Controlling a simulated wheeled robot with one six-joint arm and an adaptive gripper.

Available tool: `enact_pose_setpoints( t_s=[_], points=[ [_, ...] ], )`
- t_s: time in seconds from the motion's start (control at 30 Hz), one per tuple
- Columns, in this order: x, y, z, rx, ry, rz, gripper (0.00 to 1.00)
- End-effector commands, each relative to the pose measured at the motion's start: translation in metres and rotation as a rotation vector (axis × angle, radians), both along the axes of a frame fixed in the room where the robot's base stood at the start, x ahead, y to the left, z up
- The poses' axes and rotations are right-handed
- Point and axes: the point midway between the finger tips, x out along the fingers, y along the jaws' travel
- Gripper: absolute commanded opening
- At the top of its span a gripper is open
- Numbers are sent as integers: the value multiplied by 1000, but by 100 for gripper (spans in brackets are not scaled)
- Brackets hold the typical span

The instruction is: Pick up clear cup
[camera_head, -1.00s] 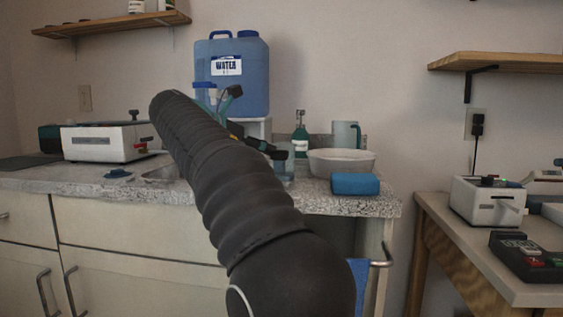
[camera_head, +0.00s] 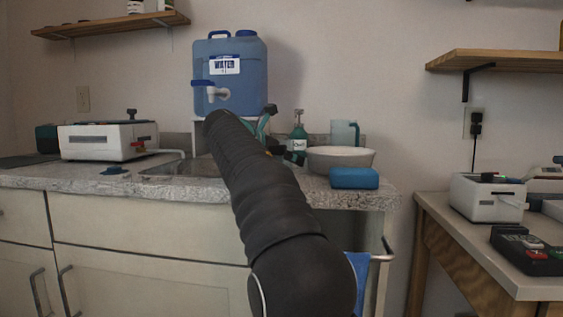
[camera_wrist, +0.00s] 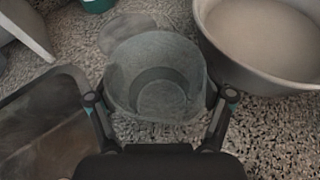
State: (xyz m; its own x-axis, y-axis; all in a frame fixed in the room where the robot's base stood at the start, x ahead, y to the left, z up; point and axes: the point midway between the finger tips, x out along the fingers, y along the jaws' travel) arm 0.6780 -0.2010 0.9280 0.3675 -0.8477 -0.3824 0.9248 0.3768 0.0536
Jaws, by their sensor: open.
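The clear cup (camera_wrist: 158,75) stands on the speckled counter in the wrist view, seen from above at a slant. My gripper (camera_wrist: 160,98) is open, with one finger on the left of the cup and one on the right, near its lower walls. Whether the fingers touch the cup I cannot tell.
A white basin (camera_wrist: 265,45) stands close on the right of the cup, and the sink (camera_wrist: 42,125) lies on the left. A blue water jug (camera_head: 230,85), a green bottle (camera_head: 298,135), a pitcher (camera_head: 344,134) and a blue sponge (camera_head: 354,178) are around the counter (camera_head: 330,200).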

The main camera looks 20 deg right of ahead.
Motion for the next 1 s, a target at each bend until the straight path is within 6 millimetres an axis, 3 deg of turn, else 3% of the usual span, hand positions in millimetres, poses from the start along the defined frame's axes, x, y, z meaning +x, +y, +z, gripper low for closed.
enact_pose_setpoints(
  t_s=[0.3,0.5,0.57,1.0],
  points=[
    [4,-9,-4,0,0,1,80],
    [4,-8,-4,0,0,1,30],
    [4,-8,-4,0,0,1,18],
    [4,-8,-3,0,0,1,17]
  ],
)
